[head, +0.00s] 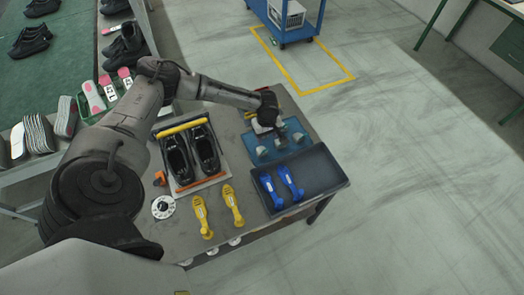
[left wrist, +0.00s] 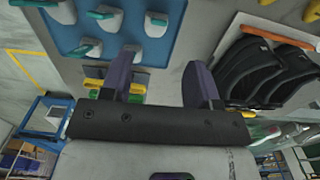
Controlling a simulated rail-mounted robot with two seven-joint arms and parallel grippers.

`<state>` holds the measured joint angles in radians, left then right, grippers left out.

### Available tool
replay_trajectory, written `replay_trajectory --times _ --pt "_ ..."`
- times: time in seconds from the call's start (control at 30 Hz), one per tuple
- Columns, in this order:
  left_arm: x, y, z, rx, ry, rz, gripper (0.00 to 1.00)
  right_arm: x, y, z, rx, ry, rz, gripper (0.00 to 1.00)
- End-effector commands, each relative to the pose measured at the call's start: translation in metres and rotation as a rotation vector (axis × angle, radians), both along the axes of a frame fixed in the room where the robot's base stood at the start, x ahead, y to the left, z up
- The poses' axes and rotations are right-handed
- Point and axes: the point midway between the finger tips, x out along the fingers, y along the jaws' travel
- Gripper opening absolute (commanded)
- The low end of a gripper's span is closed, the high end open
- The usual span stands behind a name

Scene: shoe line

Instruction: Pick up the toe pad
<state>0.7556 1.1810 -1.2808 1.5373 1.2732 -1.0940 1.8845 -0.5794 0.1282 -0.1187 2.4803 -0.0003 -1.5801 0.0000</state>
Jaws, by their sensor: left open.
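My left gripper (head: 266,124) is over the table at the far left corner of a blue mat (head: 305,128). In the left wrist view its two dark fingers stand apart, and the space between them (left wrist: 162,66) looks empty. The gripper hides part of the mat's corner. My right gripper is out of view.
A tray with black shoes (head: 191,156) stands left of the mat. A dark tray (head: 322,168) with blue foot forms (head: 290,183) is in front of it. Yellow foot forms (head: 233,205) lie at the table's front. A green conveyor (head: 70,62) with shoes runs at the left.

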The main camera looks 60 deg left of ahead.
Motion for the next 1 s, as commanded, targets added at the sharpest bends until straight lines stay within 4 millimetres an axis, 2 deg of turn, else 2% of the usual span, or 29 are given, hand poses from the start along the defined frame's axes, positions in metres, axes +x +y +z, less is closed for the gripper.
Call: replay_trajectory --times 0.33,0.5,0.73,1.0 --pt "0.0 0.0 -0.059 0.001 0.002 0.005 0.55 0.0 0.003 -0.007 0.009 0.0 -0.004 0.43" --pt "0.0 0.0 -0.075 0.001 0.001 0.002 0.55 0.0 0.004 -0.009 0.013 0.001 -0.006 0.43" --pt "0.0 0.0 -0.085 0.001 0.001 0.002 0.55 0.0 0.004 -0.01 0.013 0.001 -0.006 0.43" --pt "0.001 0.002 -0.12 0.001 0.001 0.003 0.55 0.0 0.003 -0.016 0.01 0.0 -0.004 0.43"
